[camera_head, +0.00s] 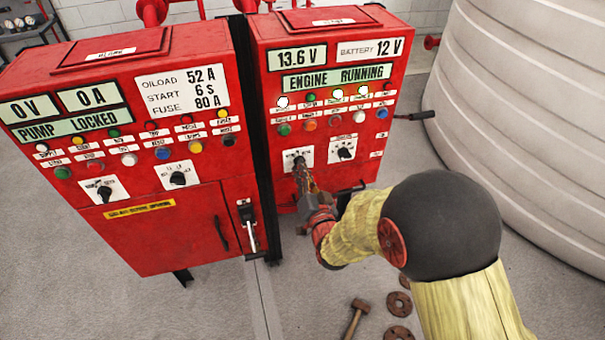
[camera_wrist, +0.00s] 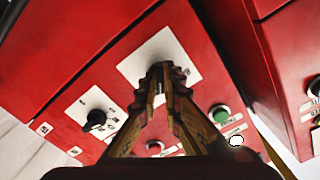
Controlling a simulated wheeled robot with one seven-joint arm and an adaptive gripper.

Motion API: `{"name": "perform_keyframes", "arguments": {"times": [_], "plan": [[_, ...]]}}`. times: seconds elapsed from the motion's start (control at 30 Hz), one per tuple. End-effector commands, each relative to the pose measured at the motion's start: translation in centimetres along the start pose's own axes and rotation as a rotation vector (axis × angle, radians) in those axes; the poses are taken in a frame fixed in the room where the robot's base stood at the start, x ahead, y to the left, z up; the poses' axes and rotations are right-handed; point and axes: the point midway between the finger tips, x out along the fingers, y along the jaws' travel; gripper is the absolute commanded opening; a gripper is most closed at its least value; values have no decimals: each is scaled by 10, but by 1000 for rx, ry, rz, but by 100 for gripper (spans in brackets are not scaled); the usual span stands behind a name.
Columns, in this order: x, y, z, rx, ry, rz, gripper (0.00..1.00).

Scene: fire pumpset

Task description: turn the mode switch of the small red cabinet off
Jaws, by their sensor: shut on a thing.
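The small red cabinet (camera_head: 325,95) is the narrower one on the right in the head view, with displays reading 13.6 V and ENGINE RUNNING. Its lower face has two white plates with switches. My gripper (camera_head: 301,168) is at the left plate (camera_head: 291,156), with its fingers shut on the dark switch knob there. In the wrist view my gripper (camera_wrist: 164,72) covers the middle of that white plate (camera_wrist: 172,45), and the knob is mostly hidden between the fingertips. The other black rotary switch (camera_head: 345,153) is free beside it; it also shows in the wrist view (camera_wrist: 96,118).
A wider red cabinet (camera_head: 150,215) showing PUMP LOCKED stands close on the left. A large pale tank (camera_head: 525,130) is on the right. A hammer (camera_head: 355,318) and several rusty rings (camera_head: 398,303) lie on the floor.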

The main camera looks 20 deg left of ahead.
Motion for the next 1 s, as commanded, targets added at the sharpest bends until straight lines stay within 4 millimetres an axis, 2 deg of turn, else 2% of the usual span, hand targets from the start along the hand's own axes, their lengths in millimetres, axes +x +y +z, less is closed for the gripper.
{"name": "perform_keyframes", "arguments": {"times": [0.6,1.0], "plan": [[0,2,2,-475,0,1,0],[0,2,0,-593,-1,1,0]]}}
